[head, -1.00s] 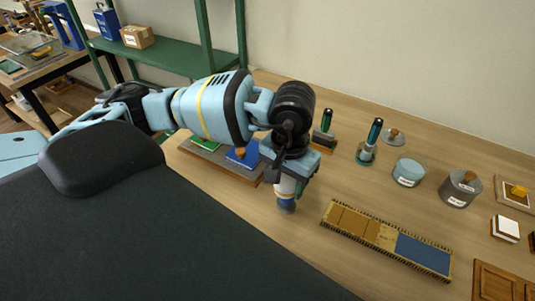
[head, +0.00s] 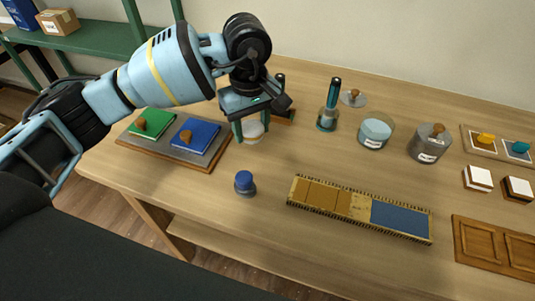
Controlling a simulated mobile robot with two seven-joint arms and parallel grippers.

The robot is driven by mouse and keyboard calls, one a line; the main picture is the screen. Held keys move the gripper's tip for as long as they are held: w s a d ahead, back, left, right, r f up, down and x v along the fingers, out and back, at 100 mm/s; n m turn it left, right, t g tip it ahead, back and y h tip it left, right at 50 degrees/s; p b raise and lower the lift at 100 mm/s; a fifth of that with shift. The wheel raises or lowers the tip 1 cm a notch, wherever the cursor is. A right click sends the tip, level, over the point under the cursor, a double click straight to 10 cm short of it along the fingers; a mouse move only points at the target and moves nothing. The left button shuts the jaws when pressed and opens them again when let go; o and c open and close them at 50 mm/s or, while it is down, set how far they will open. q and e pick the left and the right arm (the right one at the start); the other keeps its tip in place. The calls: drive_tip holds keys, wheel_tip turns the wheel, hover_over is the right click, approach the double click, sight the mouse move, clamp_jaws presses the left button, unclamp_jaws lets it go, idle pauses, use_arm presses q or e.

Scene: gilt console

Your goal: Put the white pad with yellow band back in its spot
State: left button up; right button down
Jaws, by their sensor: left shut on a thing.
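My left gripper (head: 252,122) is above the table, its fingers pointing down, shut on a white round piece (head: 253,132). This looks like the white pad; a pale yellowish band shows faintly near its lower edge. The fingers partly cover it, and I cannot tell whether it touches the table. A small blue-topped round piece (head: 244,183) stands on the table in front of the gripper. The grey tray (head: 172,146) with a green block (head: 152,122) and a blue block (head: 195,135) lies to the gripper's left. My right gripper is not in view.
A bottle (head: 328,112) and two round tins, one light blue (head: 376,133) and one grey (head: 429,144), stand at the back right. A long tan and blue strip (head: 360,208) lies in front. White-topped blocks (head: 478,179) are at the right. Bare table lies between gripper and strip.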

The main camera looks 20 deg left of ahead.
use_arm(q)
drive_tip(key=w+d+n, duration=0.1)
drive_tip(key=w+n, duration=0.1)
drive_tip(key=w, duration=0.1)
drive_tip(key=n, duration=0.1)
hover_over(264, 155)
wheel_tip(264, 155, down, 5)
drive_tip(key=shift+r+b, duration=0.1)
drive_tip(key=shift+b, duration=0.25)
drive_tip(key=shift+f, duration=0.35)
drive_tip(key=shift+f, duration=1.85)
drive_tip(key=shift+f, duration=0.1)
drive_tip(key=shift+f, duration=0.1)
drive_tip(key=o, duration=0.9)
